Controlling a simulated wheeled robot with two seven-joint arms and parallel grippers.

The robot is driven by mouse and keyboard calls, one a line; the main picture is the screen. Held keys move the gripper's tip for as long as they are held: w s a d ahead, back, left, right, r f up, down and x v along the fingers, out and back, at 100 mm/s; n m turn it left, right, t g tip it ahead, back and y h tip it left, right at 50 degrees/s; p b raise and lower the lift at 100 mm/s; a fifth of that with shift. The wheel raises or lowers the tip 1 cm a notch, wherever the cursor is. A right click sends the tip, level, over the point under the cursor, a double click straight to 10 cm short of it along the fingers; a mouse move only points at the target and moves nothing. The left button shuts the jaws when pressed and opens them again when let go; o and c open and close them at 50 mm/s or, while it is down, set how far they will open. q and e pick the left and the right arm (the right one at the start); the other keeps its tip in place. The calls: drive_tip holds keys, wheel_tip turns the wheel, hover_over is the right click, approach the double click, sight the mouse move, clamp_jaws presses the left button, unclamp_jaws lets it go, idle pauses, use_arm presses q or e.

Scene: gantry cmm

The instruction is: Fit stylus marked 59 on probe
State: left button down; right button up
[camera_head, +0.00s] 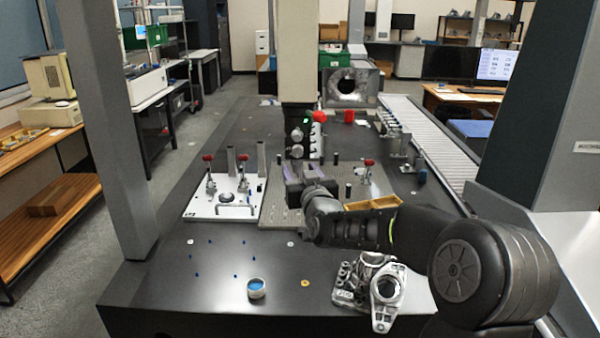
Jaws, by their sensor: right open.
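The probe head (297,132) hangs under the pale gantry column, with a small green light on its dark body. My right gripper (305,171) is open, just below and in front of the probe head, over the perforated plate. Nothing can be made out between its fingers, and the gap to the probe is hard to judge. The stylus marked 59 cannot be picked out; no marking is readable. My left gripper is not in view.
A white fixture plate (225,199) with red-knobbed clamps stands left of the perforated plate (285,215). A metal casting (368,290) and a small blue-filled cup (256,288) lie in front. A yellow tray (373,203) is beside my right arm. The front-left granite is mostly clear.

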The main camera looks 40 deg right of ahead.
drive_tip(key=b+v, duration=0.1)
drive_tip(key=v, duration=0.6)
drive_tip(key=shift+s+a, duration=0.15)
drive_tip(key=shift+s, duration=0.2)
idle(0.4)
drive_tip(key=s+a+f+g+y+p, duration=0.1)
drive_tip(key=a+f+g+y, duration=0.2)
drive_tip(key=a+f, duration=0.6)
drive_tip(key=s+a+f+g+y, duration=0.2)
drive_tip(key=a+f, duration=0.2)
drive_tip(key=f, duration=1)
drive_tip(key=s+a+f+g+y+p, duration=0.1)
drive_tip(key=a+f+g+y, duration=0.2)
drive_tip(key=a+f, duration=0.6)
drive_tip(key=s+a+f+n+g+y+p, duration=0.1)
drive_tip(key=s+a+f+g, duration=0.3)
drive_tip(key=s+a+f, duration=0.4)
drive_tip(key=s+a+f+n+g+y, duration=0.1)
drive_tip(key=s+a+f+g, duration=0.3)
drive_tip(key=s+a+f, duration=0.4)
drive_tip(key=s+f+y, duration=0.1)
drive_tip(key=s+f, duration=0.1)
drive_tip(key=s, duration=0.5)
drive_tip(key=shift+s+n+p, duration=0.3)
drive_tip(key=shift+s+p, duration=0.05)
drive_tip(key=shift+p, duration=0.05)
